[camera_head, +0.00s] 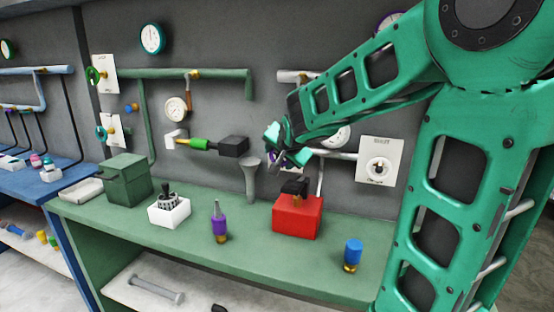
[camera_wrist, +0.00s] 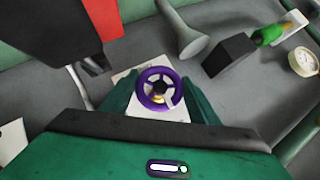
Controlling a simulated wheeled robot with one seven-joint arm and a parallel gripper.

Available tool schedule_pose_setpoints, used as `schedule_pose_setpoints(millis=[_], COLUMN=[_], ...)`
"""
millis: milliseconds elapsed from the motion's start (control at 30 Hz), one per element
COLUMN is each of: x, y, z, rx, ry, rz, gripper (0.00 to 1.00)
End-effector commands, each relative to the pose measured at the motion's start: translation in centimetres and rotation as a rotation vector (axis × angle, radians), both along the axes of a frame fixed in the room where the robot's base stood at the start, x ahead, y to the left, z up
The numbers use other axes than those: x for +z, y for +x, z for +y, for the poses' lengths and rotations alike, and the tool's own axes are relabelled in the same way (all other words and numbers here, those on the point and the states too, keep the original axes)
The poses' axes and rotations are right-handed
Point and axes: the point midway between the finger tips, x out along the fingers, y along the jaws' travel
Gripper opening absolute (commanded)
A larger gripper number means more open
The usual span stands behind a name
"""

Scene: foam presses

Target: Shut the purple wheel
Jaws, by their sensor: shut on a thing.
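The purple wheel (camera_wrist: 144,92) is a spoked ring with a yellow hub, mounted on a white plate (camera_wrist: 180,112) on the grey wall. In the wrist view it sits between the two green fingers of my gripper (camera_wrist: 158,92), one on each side of its rim. My gripper is shut on the wheel. In the head view my gripper (camera_head: 279,146) is at the wall above the bench, and it hides most of the wheel and plate.
Below my gripper, a red box (camera_head: 297,216) with a black top stands on the green bench (camera_head: 120,222). A grey funnel (camera_head: 250,178) and a black block (camera_head: 233,146) are to the left. A white switch plate (camera_head: 379,161) is on the wall to the right.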

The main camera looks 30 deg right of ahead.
Motion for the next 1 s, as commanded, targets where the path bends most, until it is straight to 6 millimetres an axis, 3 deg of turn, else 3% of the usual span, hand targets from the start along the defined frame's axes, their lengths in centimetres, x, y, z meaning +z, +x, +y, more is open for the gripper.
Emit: schedule_pose_setpoints(millis=[100,133,200,633,1000], x=[0.0,0.0,0.0,0.5,3.9], y=[0.1,0.1,0.1,-0.6,-4.8], z=[0.3,0.3,0.2,0.3,2.2], rx=[0.004,0.004,0.003,0.001,0.002], ry=[0.002,0.002,0.002,0.000,0.000], rz=[-0.002,-0.002,-0.001,-0.002,-0.003], gripper=[0.33,0.62,0.74,0.74,0.74])
